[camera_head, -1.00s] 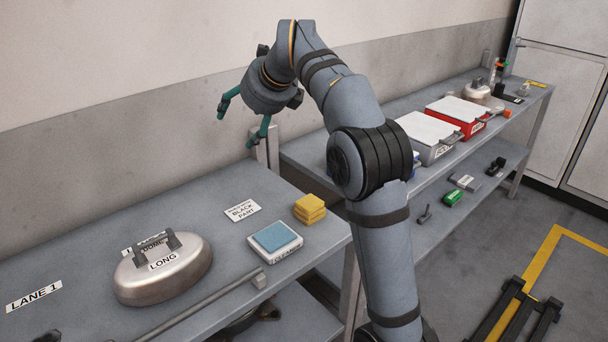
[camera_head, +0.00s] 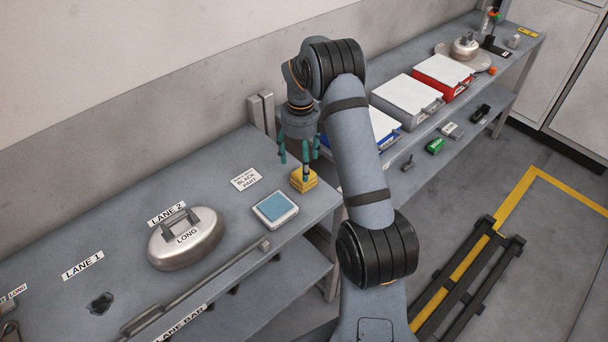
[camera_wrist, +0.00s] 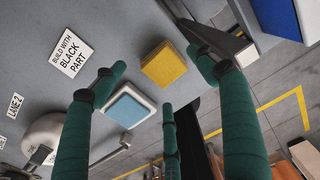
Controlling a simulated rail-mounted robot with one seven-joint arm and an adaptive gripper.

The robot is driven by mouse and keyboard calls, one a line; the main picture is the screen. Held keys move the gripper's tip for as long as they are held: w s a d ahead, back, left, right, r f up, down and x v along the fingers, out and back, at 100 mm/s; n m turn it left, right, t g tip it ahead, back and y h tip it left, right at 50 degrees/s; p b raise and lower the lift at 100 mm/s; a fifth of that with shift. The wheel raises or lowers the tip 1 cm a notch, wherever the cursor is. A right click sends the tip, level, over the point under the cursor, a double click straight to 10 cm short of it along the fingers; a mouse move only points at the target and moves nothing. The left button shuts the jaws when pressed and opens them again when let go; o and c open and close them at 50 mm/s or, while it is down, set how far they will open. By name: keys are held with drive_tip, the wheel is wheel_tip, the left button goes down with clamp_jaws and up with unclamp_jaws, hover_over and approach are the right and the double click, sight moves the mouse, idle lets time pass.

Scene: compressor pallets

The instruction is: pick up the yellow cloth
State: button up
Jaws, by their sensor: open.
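The yellow cloth (camera_head: 303,181) is a small folded stack near the right end of the grey table (camera_head: 110,225). In the wrist view the cloth (camera_wrist: 164,63) lies flat on the table, ahead of the fingertips. My gripper (camera_head: 300,163) has green fingers pointing down, just above and around the cloth in the head view. One finger partly covers the cloth there. I cannot tell whether any finger touches the cloth.
A blue-topped cleaner pad (camera_head: 275,208) lies left of the cloth, close to a finger in the wrist view (camera_wrist: 127,107). A label card (camera_head: 246,179) lies behind it. The table's right edge is close to the cloth.

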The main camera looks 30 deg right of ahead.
drive_tip(key=shift+s+d+f+p, duration=0.1)
drive_tip(key=shift+f+p, duration=1.2)
drive_tip(key=shift+f, duration=1.75)
drive_tip(key=shift+c, duration=0.9)
drive_tip(key=c, duration=0.9)
drive_tip(key=shift+r, duration=0.1)
drive_tip(key=shift+c, duration=0.2)
drive_tip(key=shift+r+b, duration=0.35)
drive_tip(key=shift+r, duration=0.1)
wheel_tip(320, 180, up, 2)
drive_tip(key=shift+r+b, duration=0.15)
drive_tip(key=shift+b, duration=0.45)
drive_tip(key=s+d+r+b, duration=0.3)
drive_tip(key=s+d+r, duration=0.4)
drive_tip(key=s, duration=0.1)
drive_tip(key=shift+s+d+r+b, duration=0.35)
drive_tip(key=shift+s, duration=0.05)
